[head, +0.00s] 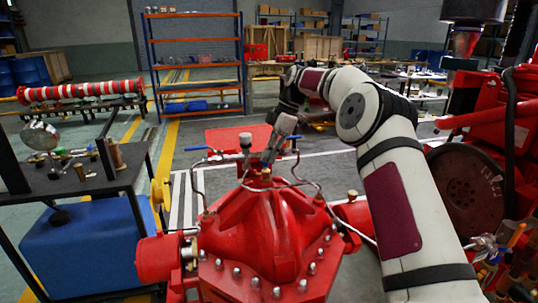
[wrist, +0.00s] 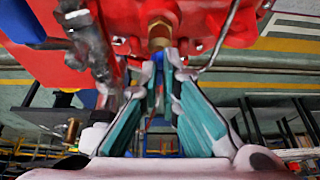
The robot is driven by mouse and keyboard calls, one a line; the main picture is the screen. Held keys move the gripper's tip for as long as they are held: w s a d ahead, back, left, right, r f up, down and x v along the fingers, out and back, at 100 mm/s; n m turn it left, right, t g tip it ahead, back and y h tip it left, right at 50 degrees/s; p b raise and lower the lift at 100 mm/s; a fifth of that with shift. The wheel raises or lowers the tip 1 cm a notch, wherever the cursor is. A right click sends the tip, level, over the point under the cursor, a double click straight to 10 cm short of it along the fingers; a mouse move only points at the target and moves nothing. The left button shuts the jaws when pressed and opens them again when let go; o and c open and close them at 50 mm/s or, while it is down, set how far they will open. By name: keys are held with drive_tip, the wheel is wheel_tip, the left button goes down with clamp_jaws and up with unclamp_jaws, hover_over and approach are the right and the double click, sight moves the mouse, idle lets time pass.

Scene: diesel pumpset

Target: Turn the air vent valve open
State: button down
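The red pump casing (head: 266,225) stands in the middle of the head view. A small brass fitting (head: 266,174) sits on its top; I take it for the air vent valve. My gripper (head: 268,160) reaches down to this fitting from behind. In the wrist view, the brass fitting (wrist: 160,35) is straight ahead, and the two teal-padded fingers (wrist: 161,62) converge on its near end. A narrow gap shows between the fingertips, with something dark and blue in line with it. Whether the fingers touch the valve, and the valve's handle position, cannot be made out.
Thin bent pipes (head: 310,184) run close on both sides of the fitting. A dark bench (head: 80,170) is at left, red machinery (head: 490,150) at right.

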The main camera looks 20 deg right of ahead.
drive_tip(key=c, duration=1.8)
unclamp_jaws()
drive_tip(key=shift+r, duration=0.1)
drive_tip(key=v, duration=0.7)
drive_tip(key=shift+d+r, duration=0.1)
drive_tip(key=shift+d, duration=0.05)
